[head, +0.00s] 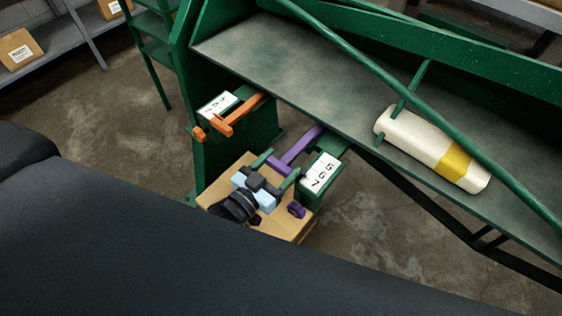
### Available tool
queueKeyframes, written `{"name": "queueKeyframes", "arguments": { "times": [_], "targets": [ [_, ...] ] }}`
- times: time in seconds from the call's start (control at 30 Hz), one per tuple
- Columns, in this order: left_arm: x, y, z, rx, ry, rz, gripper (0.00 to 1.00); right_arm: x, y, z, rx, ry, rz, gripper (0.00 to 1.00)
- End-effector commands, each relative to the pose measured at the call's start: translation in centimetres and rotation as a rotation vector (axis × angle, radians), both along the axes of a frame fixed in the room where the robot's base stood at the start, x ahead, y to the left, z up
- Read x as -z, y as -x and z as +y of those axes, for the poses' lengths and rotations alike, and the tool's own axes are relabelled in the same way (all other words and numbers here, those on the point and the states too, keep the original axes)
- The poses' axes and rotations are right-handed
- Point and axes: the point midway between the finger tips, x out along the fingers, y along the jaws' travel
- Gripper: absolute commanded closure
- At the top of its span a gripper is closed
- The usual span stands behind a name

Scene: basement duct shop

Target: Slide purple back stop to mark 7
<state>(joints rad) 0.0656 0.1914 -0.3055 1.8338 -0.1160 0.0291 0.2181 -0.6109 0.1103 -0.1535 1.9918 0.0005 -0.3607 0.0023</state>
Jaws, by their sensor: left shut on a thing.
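The purple back stop (303,145) has a long arm reaching up to the edge of the green machine bed and a short crosspiece at its near end. My left gripper (277,168) is shut on that crosspiece, with one finger on each side. A white scale plate (322,172) with black marks 5, 6 and 7 sits on a green block right of the gripper; 7 is its nearest number. A purple knob (296,209) shows below the plate. I cannot tell exactly which mark the stop lines up with. My right gripper is not in view.
An orange stop (240,113) with its own scale plate (217,105) stands to the left. A cardboard box (285,222) is under my left gripper. A cream roll with a yellow band (454,164) lies on the green bed (300,75). A green bar crosses above it.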

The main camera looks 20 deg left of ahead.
Motion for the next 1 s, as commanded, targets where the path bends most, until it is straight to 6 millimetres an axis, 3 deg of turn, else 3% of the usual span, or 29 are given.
{"name": "queueKeyframes", "arguments": {
  "times": [0.23, 0.27, 0.4, 0.73, 1.0],
  "targets": [
    [0.1, 0.3, 0.1, 0.001, 0.000, 0.000, 0.76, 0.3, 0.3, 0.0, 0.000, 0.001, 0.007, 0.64],
    [0.2, 0.3, 0.1, 0.001, 0.000, 0.000, 0.31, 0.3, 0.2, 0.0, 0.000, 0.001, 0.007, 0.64],
    [0.1, 0.3, 0.1, 0.001, 0.001, 0.000, 0.13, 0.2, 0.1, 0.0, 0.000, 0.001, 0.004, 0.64],
    [0.1, 0.5, 0.1, 0.001, 0.001, -0.001, 0.13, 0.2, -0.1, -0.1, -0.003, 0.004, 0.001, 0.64],
    [0.4, 3.9, 1.4, 0.000, 0.001, 0.004, 0.13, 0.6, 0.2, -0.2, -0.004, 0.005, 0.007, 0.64]
  ]
}}
